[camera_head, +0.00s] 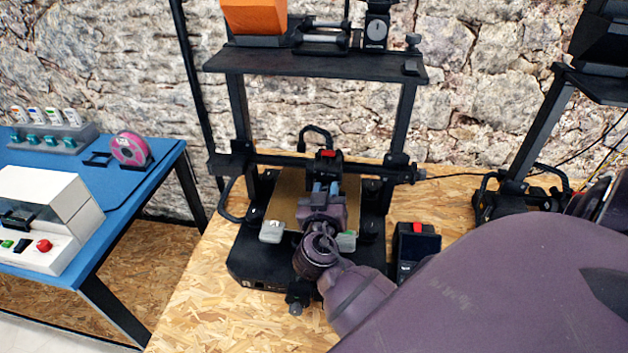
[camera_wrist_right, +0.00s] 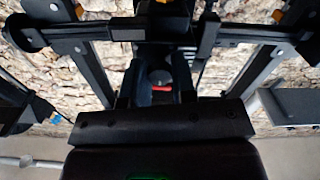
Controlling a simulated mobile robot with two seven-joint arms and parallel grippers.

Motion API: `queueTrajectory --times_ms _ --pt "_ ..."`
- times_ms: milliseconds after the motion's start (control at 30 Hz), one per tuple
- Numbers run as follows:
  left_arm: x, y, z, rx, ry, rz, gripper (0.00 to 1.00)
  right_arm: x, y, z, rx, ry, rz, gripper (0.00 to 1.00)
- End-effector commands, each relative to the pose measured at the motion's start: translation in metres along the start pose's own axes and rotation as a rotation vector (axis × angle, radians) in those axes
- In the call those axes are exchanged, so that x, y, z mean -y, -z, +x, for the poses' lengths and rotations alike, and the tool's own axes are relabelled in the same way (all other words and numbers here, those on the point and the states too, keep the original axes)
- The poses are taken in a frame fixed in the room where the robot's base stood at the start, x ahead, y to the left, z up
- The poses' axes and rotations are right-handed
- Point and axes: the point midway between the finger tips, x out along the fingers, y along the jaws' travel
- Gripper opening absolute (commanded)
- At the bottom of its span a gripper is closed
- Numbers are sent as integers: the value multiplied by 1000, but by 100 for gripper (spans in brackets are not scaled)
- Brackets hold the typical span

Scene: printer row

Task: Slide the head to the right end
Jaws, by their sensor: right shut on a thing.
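The print head (camera_head: 328,159), a black block with a red mark, sits on the dark horizontal rail (camera_head: 372,166) of the middle printer. It is a little right of the rail's middle, with bare rail between it and the right upright. My right gripper (camera_head: 325,186) reaches it from the front and is shut on it. The fingertips partly cover the head's lower part. In the right wrist view a red strip (camera_wrist_right: 162,87) shows on a dark block, and the dark rail (camera_wrist_right: 125,33) crosses the top; the contact itself is hard to make out. My left gripper is not in view.
The printer's tan bed (camera_head: 288,196) lies below the head. A small control screen (camera_head: 416,249) stands right of the base. An orange box (camera_head: 255,15) sits on the top shelf. A blue table (camera_head: 160,166) is at left, and another printer (camera_head: 535,150) at right.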

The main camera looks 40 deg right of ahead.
Motion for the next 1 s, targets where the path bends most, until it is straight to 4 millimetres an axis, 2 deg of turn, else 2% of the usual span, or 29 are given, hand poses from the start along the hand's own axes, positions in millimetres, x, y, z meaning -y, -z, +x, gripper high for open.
queueTrajectory --times_ms 200,233,400,767,867,1000 --pt "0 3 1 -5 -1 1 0 0 0 0 0 0 -2 0" --pt "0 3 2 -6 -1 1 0 0 0 0 0 0 -2 28" --pt "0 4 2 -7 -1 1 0 0 0 0 0 0 -1 51" --pt "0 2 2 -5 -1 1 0 1 -1 -6 1 1 0 51" --pt "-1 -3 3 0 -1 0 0 1 -2 -17 3 1 -1 51" --pt "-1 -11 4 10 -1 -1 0 1 -3 -42 4 1 0 51"
